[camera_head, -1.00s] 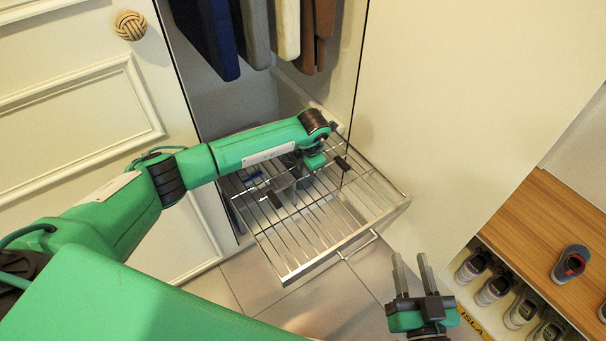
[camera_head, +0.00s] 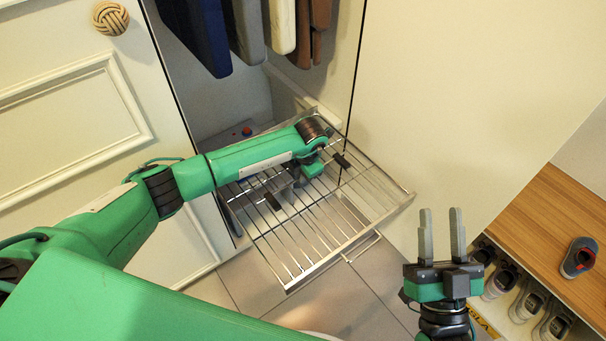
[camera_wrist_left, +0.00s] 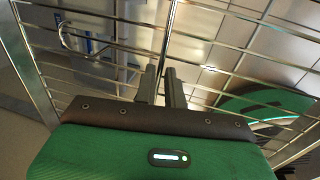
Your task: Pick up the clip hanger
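The clip hanger lies on the wire rack (camera_head: 330,253); two dark clips show, one at the upper right (camera_head: 342,160) and one at the lower left (camera_head: 272,202). My left arm hides much of the stretch between them. My left gripper (camera_head: 300,182) points down at the rack between the clips. In the left wrist view its fingers (camera_wrist_left: 162,84) stand close together with a narrow gap. A thin metal rod runs up from between them; I cannot tell whether it is hanger or rack, or whether it is gripped. My right gripper (camera_head: 441,236) is open and empty.
The rack is pulled out of a cabinet below hanging clothes (camera_head: 205,35). A white door (camera_head: 70,110) stands at left and a pale panel (camera_head: 460,90) at right. A shoe (camera_head: 578,257) sits on a wooden shelf (camera_head: 540,210), with several shoes below.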

